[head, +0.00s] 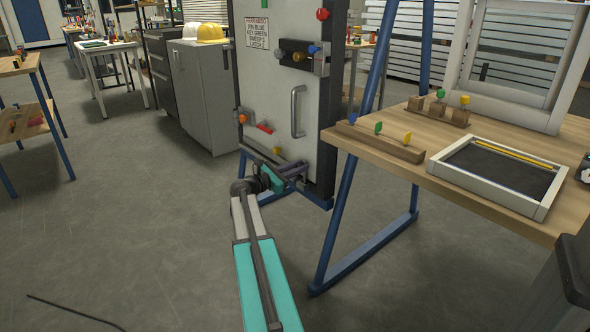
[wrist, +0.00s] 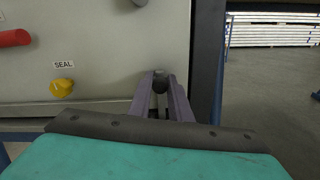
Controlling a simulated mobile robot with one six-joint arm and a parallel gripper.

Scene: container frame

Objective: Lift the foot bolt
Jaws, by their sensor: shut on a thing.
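My gripper (head: 302,168) reaches to the lower right part of the grey-white door panel (head: 290,98). In the wrist view its two purple fingers (wrist: 160,78) are shut on a dark grey knob, which I take as the foot bolt (wrist: 160,84), low on the panel near its dark right edge. Only the knob shows between the fingertips; the rest of the bolt is hidden. In the head view the gripper covers the bolt.
A yellow knob (wrist: 62,88) under a SEAL label and a red handle (wrist: 14,38) are left of the gripper. A vertical grab handle (head: 297,111) is higher on the panel. A wooden table (head: 480,190) with blue legs stands close at right.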

